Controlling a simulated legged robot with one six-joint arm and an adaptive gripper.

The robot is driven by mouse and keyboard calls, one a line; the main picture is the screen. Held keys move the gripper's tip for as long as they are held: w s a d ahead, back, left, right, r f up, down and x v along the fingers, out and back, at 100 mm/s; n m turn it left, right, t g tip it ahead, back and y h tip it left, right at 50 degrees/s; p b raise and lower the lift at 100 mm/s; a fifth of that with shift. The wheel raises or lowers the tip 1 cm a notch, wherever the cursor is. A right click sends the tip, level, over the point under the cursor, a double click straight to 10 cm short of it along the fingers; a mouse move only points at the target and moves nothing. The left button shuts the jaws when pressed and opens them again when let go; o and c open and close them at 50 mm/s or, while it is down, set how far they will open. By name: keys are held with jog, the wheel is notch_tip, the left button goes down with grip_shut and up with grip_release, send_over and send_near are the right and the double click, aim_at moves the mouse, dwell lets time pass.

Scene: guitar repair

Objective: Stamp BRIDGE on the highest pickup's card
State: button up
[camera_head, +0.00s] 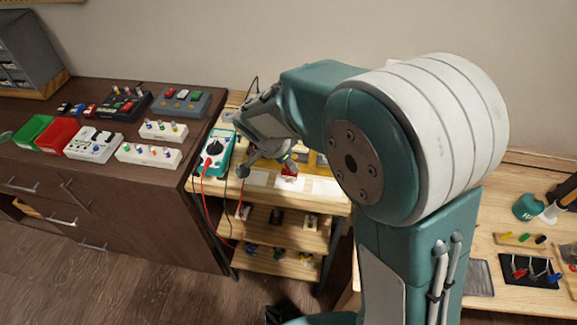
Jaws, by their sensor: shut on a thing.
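My gripper (271,156) is over the top of the wooden shelf stand, behind the row of pale cards. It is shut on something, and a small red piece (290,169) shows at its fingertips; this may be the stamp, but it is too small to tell. A white card (258,178) lies left of the red piece and another card (325,187) lies to its right. No writing on them is readable. A teal multimeter (214,153) with red and black leads stands left of my gripper. I cannot make out the pickups; my arm hides part of the stand top.
The wooden stand (333,204) has lower shelves with small parts. On the left, a dark cabinet (120,178) holds a green bin (31,131), a red bin (57,135) and several pedal-like boxes. A workbench (500,220) with tools is at right.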

jog(key=shift+r, duration=2.1)
jog(key=shift+w, duration=0.1)
